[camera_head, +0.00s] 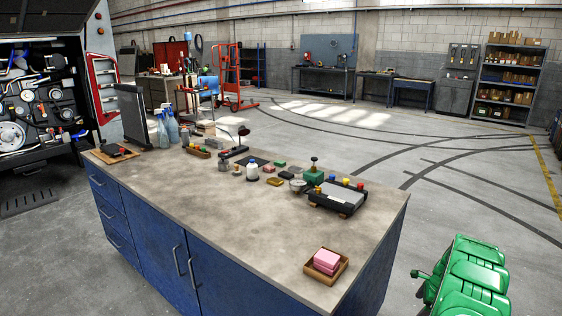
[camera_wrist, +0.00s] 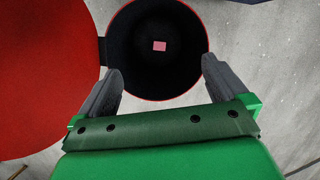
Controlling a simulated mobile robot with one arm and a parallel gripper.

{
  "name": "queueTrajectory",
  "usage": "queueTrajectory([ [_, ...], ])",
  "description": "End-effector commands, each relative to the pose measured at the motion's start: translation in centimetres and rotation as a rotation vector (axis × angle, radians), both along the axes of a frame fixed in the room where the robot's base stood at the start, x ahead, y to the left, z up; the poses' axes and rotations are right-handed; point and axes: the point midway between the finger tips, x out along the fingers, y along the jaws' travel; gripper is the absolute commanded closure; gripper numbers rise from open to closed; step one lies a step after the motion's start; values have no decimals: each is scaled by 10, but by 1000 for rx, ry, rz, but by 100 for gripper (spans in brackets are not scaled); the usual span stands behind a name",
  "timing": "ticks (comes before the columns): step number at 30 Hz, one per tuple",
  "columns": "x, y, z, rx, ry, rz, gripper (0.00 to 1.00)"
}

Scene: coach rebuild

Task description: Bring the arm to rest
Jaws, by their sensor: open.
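My gripper (camera_wrist: 161,68) shows in the wrist view with its two grey fingers spread wide apart and nothing between them. It is over the open mouth of a round bin (camera_wrist: 128,62) with a dark inside and a thin red rim. A small pink piece (camera_wrist: 160,46) lies at the bottom of the bin. The fingers appear above the rim; I cannot tell how far. In the head view, green parts of my arm show at the lower right; the gripper itself is not in that view.
The bin's red lid (camera_wrist: 45,80) stands open at the left. In the head view, a blue workbench (camera_head: 240,215) carries a wooden tray of pink blocks (camera_head: 327,260), spray bottles (camera_head: 172,128), a dark screen (camera_head: 133,115) and several small items. The floor to the right is clear.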

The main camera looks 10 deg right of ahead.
Motion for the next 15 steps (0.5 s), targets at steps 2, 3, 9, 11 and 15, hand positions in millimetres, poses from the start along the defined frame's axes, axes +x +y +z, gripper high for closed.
queueTrajectory([
  [2,7,11,22,-13,-8,55,0],
  [3,9,17,32,-18,-11,85,0],
  [9,17,46,80,-48,-25,226,0],
  [11,19,54,96,-58,-31,266,0],
  [15,21,75,128,-79,-38,365,0],
])
